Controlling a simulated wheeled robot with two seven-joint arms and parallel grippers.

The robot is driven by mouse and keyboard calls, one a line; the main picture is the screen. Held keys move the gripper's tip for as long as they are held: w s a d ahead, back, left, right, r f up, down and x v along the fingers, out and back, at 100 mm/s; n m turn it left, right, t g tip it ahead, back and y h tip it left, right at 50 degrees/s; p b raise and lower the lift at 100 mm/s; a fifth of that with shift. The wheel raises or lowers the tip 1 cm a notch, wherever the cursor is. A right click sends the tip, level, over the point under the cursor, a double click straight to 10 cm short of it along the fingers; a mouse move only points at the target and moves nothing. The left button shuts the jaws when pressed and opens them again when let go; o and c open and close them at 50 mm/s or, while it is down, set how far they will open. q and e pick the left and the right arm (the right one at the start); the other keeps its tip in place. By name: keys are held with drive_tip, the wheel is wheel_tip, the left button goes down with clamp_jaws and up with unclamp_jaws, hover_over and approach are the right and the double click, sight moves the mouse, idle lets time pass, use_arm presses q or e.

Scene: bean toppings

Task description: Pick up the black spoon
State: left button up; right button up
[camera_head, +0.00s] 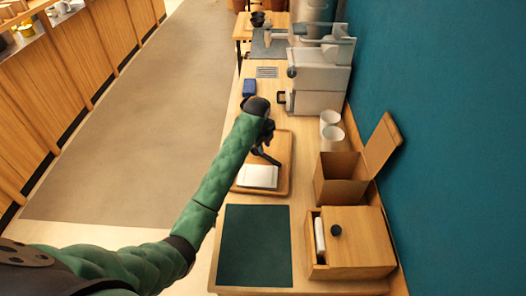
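My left arm, in a green quilted sleeve, reaches in from the lower left over the counter. Its dark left gripper (267,143) is low over the back part of a wooden tray (284,180). A slim black piece (268,158) slants down from the gripper to the right, above the tray; I cannot tell whether it is a finger or the black spoon. No spoon can be made out clearly elsewhere. The gripper is too small and dark to show whether it is open or shut. My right gripper is not in view.
A white block-like item (258,176) lies on the tray. To the right stand an open box (340,190), a wooden box with a black knob (357,243) and white cups (331,134). A silver machine (318,80) stands behind. A dark green mat (255,245) in front is bare.

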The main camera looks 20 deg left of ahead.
sight(265, 155)
use_arm(q)
drive_tip(key=shift+s+f, duration=0.15)
drive_tip(key=shift+f, duration=0.25)
drive_tip(key=f+p, duration=0.1)
drive_tip(key=w+f+p, duration=0.1)
drive_tip(key=f+p, duration=0.1)
drive_tip(key=shift+f, duration=0.2)
drive_tip(key=shift+d+f+p, duration=0.1)
drive_tip(key=shift+f+p, duration=0.3)
drive_tip(key=shift+p, duration=0.05)
drive_tip(key=shift+w+f, duration=0.15)
drive_tip(key=shift+f, duration=0.5)
clamp_jaws()
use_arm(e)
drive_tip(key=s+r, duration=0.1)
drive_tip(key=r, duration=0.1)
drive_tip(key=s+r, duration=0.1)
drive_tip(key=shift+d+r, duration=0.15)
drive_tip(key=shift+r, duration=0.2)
